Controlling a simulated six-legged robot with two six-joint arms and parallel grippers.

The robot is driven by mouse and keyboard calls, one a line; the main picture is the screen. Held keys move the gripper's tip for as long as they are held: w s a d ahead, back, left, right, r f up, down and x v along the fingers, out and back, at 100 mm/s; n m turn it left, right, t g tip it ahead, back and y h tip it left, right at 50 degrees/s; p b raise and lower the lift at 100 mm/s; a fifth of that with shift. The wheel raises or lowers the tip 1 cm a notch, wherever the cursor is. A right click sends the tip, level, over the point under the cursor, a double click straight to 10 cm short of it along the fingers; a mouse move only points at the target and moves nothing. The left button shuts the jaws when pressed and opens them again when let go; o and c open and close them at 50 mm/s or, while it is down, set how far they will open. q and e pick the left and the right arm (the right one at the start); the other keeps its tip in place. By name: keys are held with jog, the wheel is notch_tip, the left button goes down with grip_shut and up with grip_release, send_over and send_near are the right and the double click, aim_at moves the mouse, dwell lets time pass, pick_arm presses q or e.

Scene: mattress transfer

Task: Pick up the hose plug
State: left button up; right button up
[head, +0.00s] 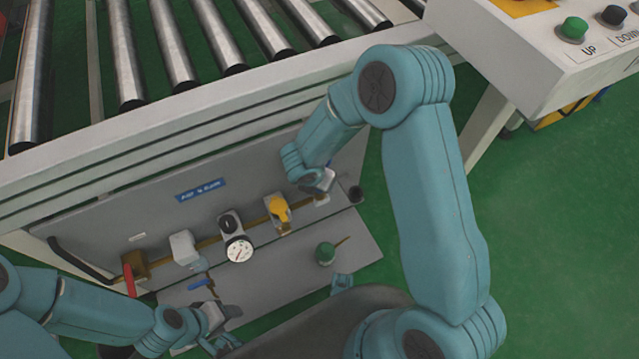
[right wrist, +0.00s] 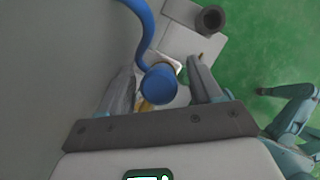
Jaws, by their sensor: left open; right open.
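In the right wrist view, a blue cylindrical plug end (right wrist: 158,85) hangs from a curved blue hose (right wrist: 147,28). It appears between the two spread fingers of my right gripper (right wrist: 160,67); I cannot tell whether they touch it. In the head view my right gripper (head: 320,182) is at the right end of the grey panel, and the plug is hidden there. My left gripper (head: 221,330) is open and empty at the lower left, over the grey shelf near a small blue handle (head: 200,284).
The grey panel (head: 160,220) carries a gauge (head: 239,250), a yellow valve (head: 279,211) and a red lever (head: 129,280). A roller conveyor (head: 220,40) is above, and a control box (head: 540,55) at upper right. Green floor is clear at right.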

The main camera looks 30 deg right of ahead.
jog(key=c, duration=1.1)
jog(key=shift+r, duration=0.1)
notch_tip(320, 180, up, 28)
jog(key=p, duration=1.1)
notch_tip(320, 180, up, 8)
jog(key=p, duration=0.7)
jog(key=shift+f, duration=0.25)
jog(key=shift+w, duration=0.1)
